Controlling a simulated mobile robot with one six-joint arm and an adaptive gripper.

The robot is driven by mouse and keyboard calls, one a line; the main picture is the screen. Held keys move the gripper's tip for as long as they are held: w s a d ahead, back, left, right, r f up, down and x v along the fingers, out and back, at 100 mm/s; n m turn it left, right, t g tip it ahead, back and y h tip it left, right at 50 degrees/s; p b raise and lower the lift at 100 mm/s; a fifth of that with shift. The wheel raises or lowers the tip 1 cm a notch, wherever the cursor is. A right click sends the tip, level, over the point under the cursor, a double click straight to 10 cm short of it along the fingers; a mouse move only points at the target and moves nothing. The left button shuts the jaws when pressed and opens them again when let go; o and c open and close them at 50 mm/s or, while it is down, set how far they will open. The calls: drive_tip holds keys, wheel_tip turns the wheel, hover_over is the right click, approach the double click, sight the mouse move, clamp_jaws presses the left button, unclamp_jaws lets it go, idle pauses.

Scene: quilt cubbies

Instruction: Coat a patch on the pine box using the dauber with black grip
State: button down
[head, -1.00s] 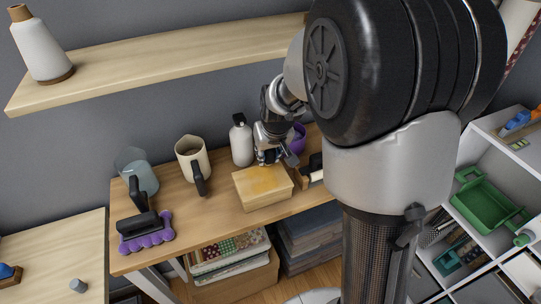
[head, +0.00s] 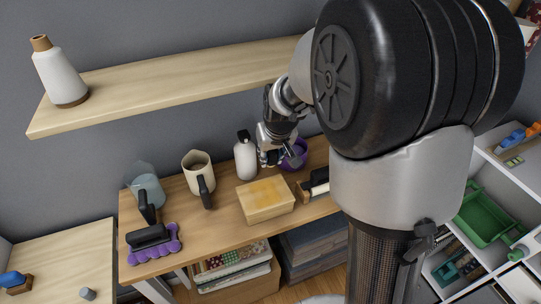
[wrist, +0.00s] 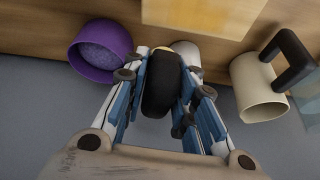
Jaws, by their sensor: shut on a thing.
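The pine box (head: 265,203) sits on the wooden table, a darker amber area on its pale top. Part of that top shows at the upper edge of the wrist view (wrist: 215,15). My gripper (head: 272,157) is behind the box, between the white bottle and the purple bowl. In the wrist view its fingers are closed around the black grip of the dauber (wrist: 160,88).
A white bottle (head: 245,160) stands close left of my gripper. A cream mug (head: 197,172), a glass pitcher (head: 147,187) and a purple-padded tool with black handle (head: 153,245) are farther left. A black-handled tool (head: 316,186) lies right of the box. A shelf (head: 180,85) hangs above.

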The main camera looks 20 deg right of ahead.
drive_tip(key=shift+r, duration=0.2)
drive_tip(key=shift+r+p, duration=1.15)
drive_tip(key=shift+r, duration=0.45)
drive_tip(key=shift+f, duration=0.1)
